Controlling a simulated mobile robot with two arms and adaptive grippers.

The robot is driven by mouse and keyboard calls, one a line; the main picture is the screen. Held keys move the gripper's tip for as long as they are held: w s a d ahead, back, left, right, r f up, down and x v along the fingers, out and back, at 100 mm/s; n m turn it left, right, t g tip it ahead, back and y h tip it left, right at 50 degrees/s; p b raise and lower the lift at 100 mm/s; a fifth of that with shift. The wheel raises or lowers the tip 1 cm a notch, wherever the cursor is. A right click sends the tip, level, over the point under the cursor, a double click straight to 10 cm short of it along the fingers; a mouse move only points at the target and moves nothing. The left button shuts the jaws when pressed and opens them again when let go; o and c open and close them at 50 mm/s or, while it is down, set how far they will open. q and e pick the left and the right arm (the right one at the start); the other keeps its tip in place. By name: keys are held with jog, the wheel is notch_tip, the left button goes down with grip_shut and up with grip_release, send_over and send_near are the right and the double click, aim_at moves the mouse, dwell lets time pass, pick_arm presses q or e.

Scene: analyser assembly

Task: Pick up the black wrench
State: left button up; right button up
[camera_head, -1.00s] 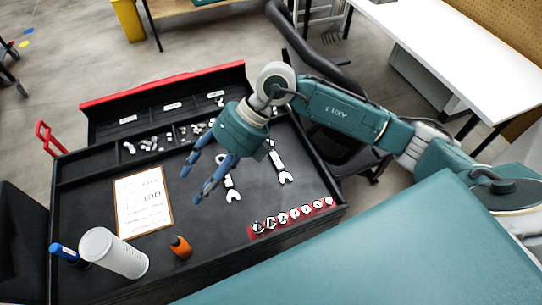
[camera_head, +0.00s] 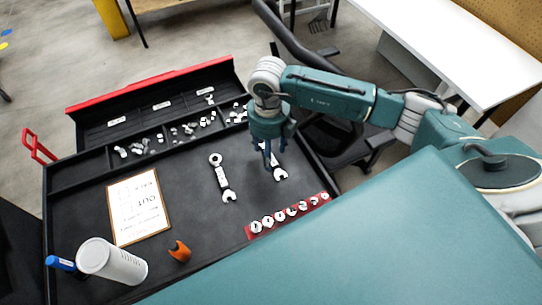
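Two silver-looking wrenches lie on the black tray of the tool cart. The left wrench (camera_head: 223,180) lies free. The right wrench (camera_head: 279,174) lies partly hidden under my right gripper (camera_head: 274,160). I see no wrench that looks clearly black. My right gripper points down with its blue fingers apart, one on each side of the right wrench's upper part. Whether the fingers touch it, I cannot tell. My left gripper is not in view.
The tray (camera_head: 185,215) also holds a framed sheet (camera_head: 138,207), a white cylinder (camera_head: 112,262), a blue-capped item (camera_head: 61,264), an orange piece (camera_head: 180,251) and a red rack of sockets (camera_head: 287,216). Small parts fill the back compartments. A chair (camera_head: 335,135) stands at the right.

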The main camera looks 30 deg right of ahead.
jog(key=shift+f, duration=1.45)
jog(key=c, duration=1.3)
jog(key=shift+r, duration=0.1)
jog(key=shift+c, duration=0.2)
